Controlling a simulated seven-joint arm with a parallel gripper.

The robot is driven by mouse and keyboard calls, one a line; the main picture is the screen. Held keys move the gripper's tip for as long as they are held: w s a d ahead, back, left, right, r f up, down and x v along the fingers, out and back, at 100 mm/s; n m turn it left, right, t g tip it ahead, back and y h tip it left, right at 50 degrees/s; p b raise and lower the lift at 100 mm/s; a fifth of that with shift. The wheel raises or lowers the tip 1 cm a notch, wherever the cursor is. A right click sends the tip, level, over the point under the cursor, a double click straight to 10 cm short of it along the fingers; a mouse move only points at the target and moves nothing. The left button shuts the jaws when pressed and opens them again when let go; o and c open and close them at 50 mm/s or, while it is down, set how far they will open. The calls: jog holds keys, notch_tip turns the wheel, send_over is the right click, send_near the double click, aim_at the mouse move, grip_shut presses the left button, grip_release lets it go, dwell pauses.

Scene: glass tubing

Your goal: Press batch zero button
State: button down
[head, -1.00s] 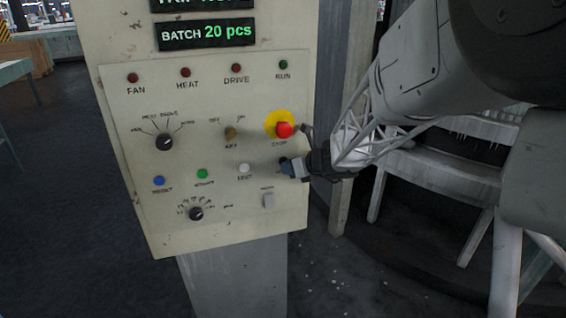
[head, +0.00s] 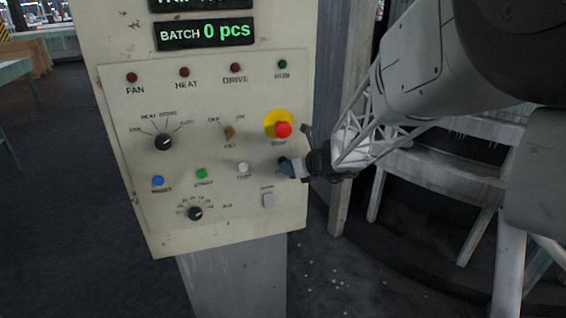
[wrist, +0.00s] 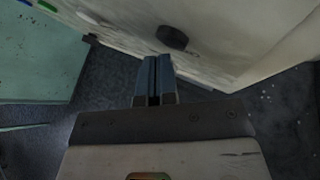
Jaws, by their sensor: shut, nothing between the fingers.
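The control panel (head: 120,200) carries the batch display (head: 206,33), which reads "BATCH 0 pcs" in green. My gripper (head: 285,167) is shut and empty near the panel's right edge, right of the white button and above the grey switch. I cannot tell whether it touches the panel. In the wrist view the closed fingers (wrist: 155,80) point toward the panel.
A red stop button (head: 284,129) on a yellow disc is just above my gripper. Blue (head: 158,181) and green (head: 202,174) buttons, a lower black dial (head: 196,213) and a selector knob (head: 163,142) lie to the left. A round metal structure (head: 440,180) stands at right.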

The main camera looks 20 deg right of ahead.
jog(key=shift+s, duration=0.35)
jog(key=shift+s, duration=0.1)
jog(key=shift+s, duration=2.45)
jog(key=s+a+r+n+g+h, duration=0.1)
jog(key=s+a+r+n+g, duration=0.25)
jog(key=s+n, duration=0.45)
jog(key=s+a+r+n+g, duration=0.2)
jog(key=s+a+n, duration=0.3)
jog(key=s+n, duration=0.35)
jog(key=s+d+r+n+g+h, duration=0.1)
jog(key=s+n+h, duration=0.5)
jog(key=s+n, duration=0.8)
jog(key=shift+d+r+g+h, duration=0.35)
jog(key=shift+d+h, duration=0.05)
jog(key=shift+d, duration=0.5)
